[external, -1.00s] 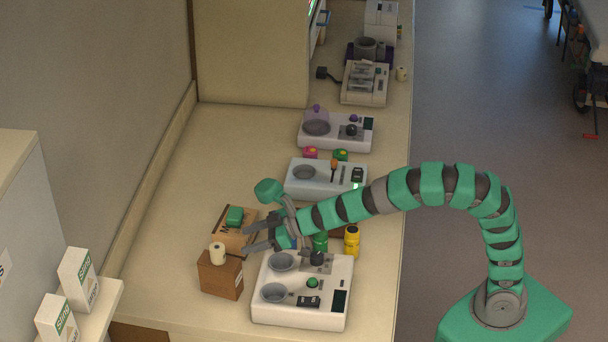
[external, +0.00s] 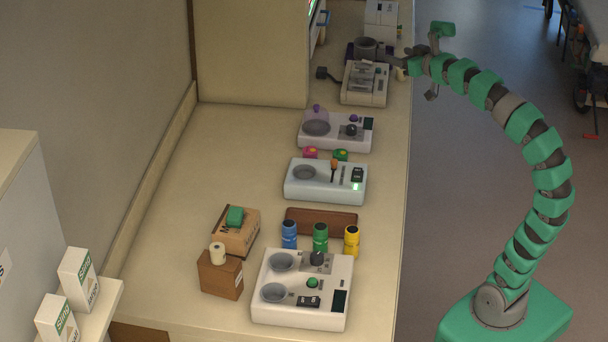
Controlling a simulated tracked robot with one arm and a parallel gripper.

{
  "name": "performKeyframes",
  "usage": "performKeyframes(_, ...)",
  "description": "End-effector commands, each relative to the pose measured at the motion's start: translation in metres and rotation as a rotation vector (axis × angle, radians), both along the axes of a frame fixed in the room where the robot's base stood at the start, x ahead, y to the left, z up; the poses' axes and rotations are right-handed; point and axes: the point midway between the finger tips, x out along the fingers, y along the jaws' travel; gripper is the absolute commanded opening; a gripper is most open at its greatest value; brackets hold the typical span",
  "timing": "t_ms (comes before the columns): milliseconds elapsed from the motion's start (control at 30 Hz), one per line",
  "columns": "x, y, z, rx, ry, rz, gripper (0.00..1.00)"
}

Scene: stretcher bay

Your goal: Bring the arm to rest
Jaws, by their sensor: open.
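My gripper (external: 421,76) is at the end of my green and grey segmented arm (external: 541,147), at the top right of the counter. Its fingers are spread and I see nothing held between them. In the picture it overlaps the counter's right edge beside a white printer-like device (external: 365,83). A small cream roll (external: 401,74) shows close to the gripper; I cannot tell whether they touch. The arm rises from my green base and curves up and to the left, over the floor.
On the counter (external: 185,232) stand a front white device (external: 275,313), two more devices (external: 296,188) (external: 361,145), blue (external: 289,235), green (external: 320,238) and yellow (external: 352,241) bottles, and brown boxes (external: 221,277) (external: 236,240).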

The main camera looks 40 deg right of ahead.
Motion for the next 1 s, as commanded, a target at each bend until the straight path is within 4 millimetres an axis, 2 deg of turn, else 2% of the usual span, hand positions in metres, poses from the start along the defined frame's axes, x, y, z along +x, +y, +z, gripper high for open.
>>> performKeyframes(33,-0.014,-0.012,0.010,0.008,-0.006,-0.012,0.58)
performKeyframes(100,-0.027,-0.021,0.018,0.010,-0.006,-0.018,0.58)
performKeyframes(200,-0.036,-0.027,0.021,0.011,0.000,-0.020,0.58)
performKeyframes(1000,-0.037,-0.027,0.021,0.010,0.001,-0.019,0.58)
